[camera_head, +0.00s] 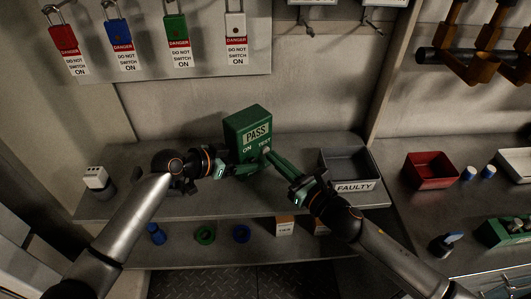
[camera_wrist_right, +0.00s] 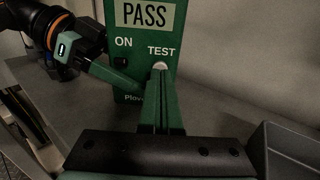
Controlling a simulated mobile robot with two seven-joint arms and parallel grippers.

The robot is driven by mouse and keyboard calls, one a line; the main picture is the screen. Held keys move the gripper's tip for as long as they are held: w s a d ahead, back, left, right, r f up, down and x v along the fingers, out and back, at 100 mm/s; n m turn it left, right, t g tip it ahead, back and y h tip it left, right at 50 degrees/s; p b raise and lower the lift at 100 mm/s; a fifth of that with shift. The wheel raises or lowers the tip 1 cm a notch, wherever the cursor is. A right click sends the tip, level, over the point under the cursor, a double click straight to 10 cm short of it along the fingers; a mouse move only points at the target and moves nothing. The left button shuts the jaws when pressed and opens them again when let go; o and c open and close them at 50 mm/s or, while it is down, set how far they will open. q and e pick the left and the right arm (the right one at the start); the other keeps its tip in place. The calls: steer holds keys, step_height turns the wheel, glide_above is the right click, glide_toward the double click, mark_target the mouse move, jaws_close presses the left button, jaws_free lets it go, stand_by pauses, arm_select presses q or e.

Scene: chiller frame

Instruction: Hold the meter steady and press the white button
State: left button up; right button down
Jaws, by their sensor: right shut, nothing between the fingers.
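The green meter (camera_head: 240,121) stands upright on the shelf, its display reading PASS; it fills the top of the right wrist view (camera_wrist_right: 125,45). The white button (camera_wrist_right: 160,66) sits under the word TEST. My right gripper (camera_head: 268,154) is shut and empty, its fingertips at the button and partly covering it. They look to be touching it. My left gripper (camera_head: 228,172) is at the lower left of the meter, one finger across its lower front in the wrist view. Whether its jaws are closed on the meter is hidden.
A grey FAULTY bin (camera_head: 348,177) stands right of the meter, near my right arm. A red bin (camera_head: 430,171) is farther right. A small white-topped device (camera_head: 96,178) stands at the shelf's left. Coloured padlocks with danger tags hang on the panel above.

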arm_select(q)
steer(key=shift+f, duration=0.1)
arm_select(e)
steer(key=shift+v, duration=2.85)
arm_select(q)
steer(key=o, duration=0.9)
